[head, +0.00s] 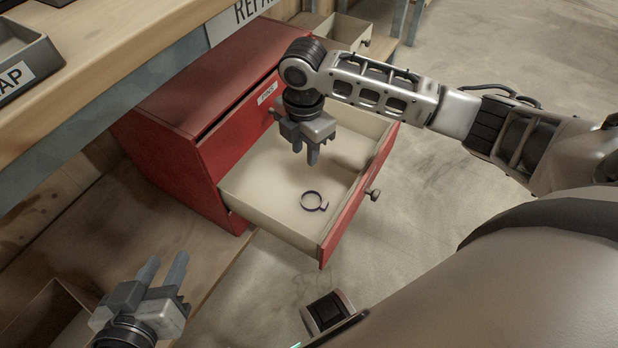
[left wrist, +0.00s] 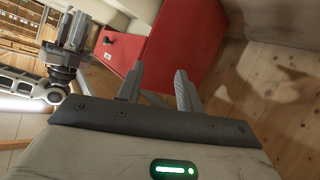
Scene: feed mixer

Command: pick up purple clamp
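The purple clamp (head: 313,201), a thin dark purple ring with a small pale tab on its right side, lies on the floor of an open drawer (head: 262,211) in a red cabinet (head: 216,134). My right gripper (head: 306,158) hangs over the drawer with its fingers pointing down, above and behind the clamp, apart from it. Its fingers look parted with nothing between them. My left gripper (head: 163,268) is at the lower left of the head view, open and empty; its parted fingers also show in the left wrist view (left wrist: 157,90). I cannot make out the clamp there.
A wooden workbench (head: 100,60) with a grey tray (head: 22,58) stands at the upper left, partly over the cabinet. The drawer's red front (head: 350,208) has a knob (head: 373,194). An open wooden box (head: 48,318) is at the lower left. The floor at right is clear.

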